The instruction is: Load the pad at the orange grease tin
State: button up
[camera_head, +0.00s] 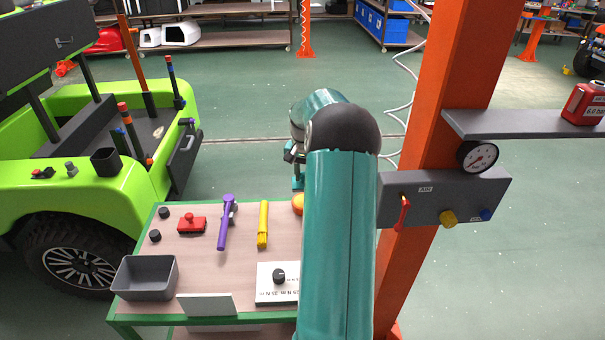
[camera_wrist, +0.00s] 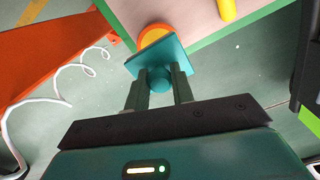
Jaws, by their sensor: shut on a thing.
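My gripper (camera_wrist: 158,90) is shut on the round knob of a teal pad (camera_wrist: 163,58) with a flat square plate. In the wrist view the plate partly covers the orange grease tin (camera_wrist: 152,34), which has a yellow-orange inside and sits near the table's edge. I cannot tell whether the plate touches the tin. My teal arm hides part of the tin there.
The green-edged table (camera_head: 190,255) bears a purple tool (camera_head: 226,222), a yellow tool (camera_head: 263,225), a red object (camera_head: 191,224) and a grey bin (camera_head: 146,278). An orange post (camera_head: 440,120) with a gauge panel (camera_head: 440,200) stands right. A green cart (camera_head: 80,190) stands left.

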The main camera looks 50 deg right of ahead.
jog(key=shift+s+d+f, duration=0.1)
jog(key=shift+d+f, duration=0.05)
jog(key=shift+f, duration=2.55)
jog(key=shift+f, duration=0.6)
jog(key=shift+r, duration=3.55)
